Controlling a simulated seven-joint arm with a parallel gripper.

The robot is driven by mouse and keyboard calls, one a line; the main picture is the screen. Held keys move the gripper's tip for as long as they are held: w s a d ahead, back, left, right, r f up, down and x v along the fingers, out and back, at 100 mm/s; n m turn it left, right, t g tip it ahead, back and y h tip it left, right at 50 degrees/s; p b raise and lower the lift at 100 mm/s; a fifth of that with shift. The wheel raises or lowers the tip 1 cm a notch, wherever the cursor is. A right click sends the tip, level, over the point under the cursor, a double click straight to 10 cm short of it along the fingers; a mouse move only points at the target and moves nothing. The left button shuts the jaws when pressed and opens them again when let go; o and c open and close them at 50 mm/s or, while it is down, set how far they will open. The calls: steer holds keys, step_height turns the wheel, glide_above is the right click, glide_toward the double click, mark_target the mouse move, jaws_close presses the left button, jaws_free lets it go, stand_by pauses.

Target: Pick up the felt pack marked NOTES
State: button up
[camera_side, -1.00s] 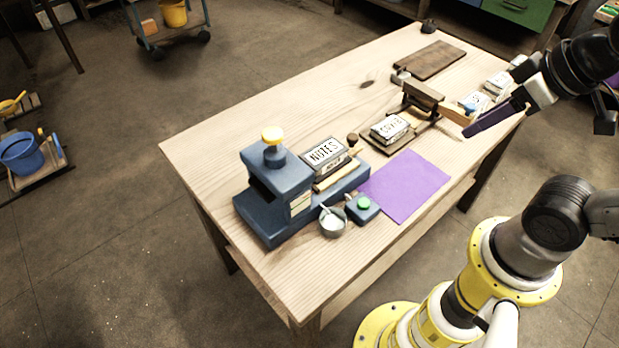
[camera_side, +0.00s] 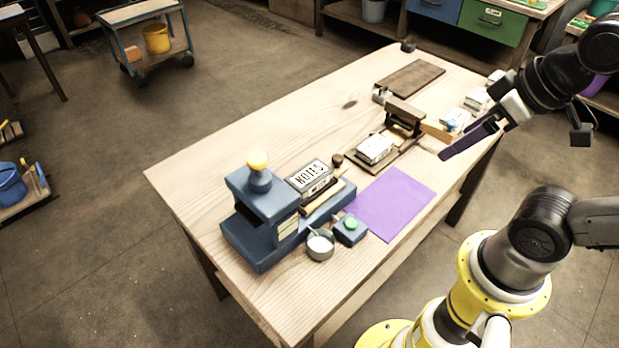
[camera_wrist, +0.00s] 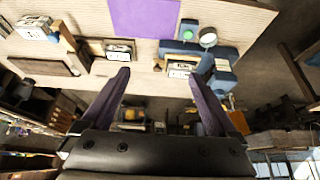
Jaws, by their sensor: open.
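The felt pack marked NOTES (camera_side: 310,175) is a white-topped block with dark lettering and dark sides. It sits on the low bed of a blue press (camera_side: 265,225), just right of its yellow-knobbed column. It also shows in the upper right of the wrist view (camera_wrist: 181,67), where its lettering is too small to read. My gripper (camera_side: 470,137) has purple fingers and is at the right side of the table, well away from the pack. In the wrist view my gripper (camera_wrist: 160,84) is open, with nothing between its fingers.
A purple mat (camera_side: 392,203) lies beside the press. Another white-topped pack (camera_side: 375,148) sits on a dark wooden stand, with more packs (camera_side: 476,98) farther back. A metal cup (camera_side: 320,244) and a green-button box (camera_side: 350,230) stand before the press. The table's left part (camera_side: 250,130) is clear.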

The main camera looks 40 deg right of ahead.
steer(key=w+r+n, duration=0.5)
steer(key=w+n, duration=0.1)
steer(key=n, duration=0.3)
steer(key=n+g, duration=0.6)
steer(key=n, duration=0.3)
glide_above(309, 174)
steer(key=f, duration=1.9)
steer(key=shift+s+d+f, duration=0.15)
steer(key=shift+s+d, duration=0.1)
steer(key=shift+d, duration=0.05)
steer(key=shift+w+a+f, duration=0.1)
steer(key=shift+a+f, duration=0.05)
steer(key=shift+f, duration=1.35)
steer(key=shift+w+a+f, duration=0.1)
steer(key=shift+f, duration=1.4)
